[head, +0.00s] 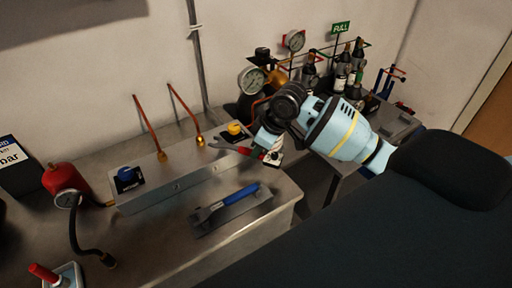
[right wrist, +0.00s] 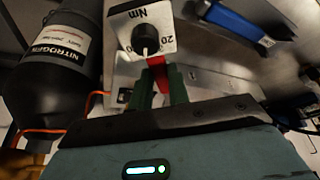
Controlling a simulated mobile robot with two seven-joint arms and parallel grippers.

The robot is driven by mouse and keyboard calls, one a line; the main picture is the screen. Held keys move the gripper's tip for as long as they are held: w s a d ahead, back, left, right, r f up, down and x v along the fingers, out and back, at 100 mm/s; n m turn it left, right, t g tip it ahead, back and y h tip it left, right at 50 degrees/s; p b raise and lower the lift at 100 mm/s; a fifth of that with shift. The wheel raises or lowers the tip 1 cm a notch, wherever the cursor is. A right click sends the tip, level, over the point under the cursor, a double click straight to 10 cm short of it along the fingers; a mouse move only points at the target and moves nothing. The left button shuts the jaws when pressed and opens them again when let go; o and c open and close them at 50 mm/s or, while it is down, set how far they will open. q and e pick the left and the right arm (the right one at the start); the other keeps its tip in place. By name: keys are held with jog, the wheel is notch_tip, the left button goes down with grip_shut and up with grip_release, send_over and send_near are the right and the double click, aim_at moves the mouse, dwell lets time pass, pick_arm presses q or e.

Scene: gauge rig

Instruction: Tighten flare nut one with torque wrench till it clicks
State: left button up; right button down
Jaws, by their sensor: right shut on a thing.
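My right gripper (head: 268,152) is shut on the red grip of the torque wrench (right wrist: 158,75). The wrench's white plate with a black dial marked Nm (right wrist: 145,32) shows above the fingers in the right wrist view. In the head view, part of the wrench (head: 232,149) extends left from the gripper, near the right brass flare nut (head: 200,141); I cannot tell whether they touch. A second brass flare nut (head: 162,157) is further left. Both nuts are at the lower ends of copper tubes above the metal block. Which is nut one is not readable. My left gripper is out of view.
A blue-handled spanner (head: 236,196) lies on a tray at the bench front. The block carries a blue knob (head: 125,173) and a yellow knob (head: 235,128). A red cylinder with gauge (head: 66,180) stands left. A black nitrogen bottle (right wrist: 62,50), gauges and bottles crowd the back right.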

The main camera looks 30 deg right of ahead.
jog(key=shift+r, duration=0.15)
jog(key=shift+r, duration=2.15)
jog(key=shift+a, duration=0.1)
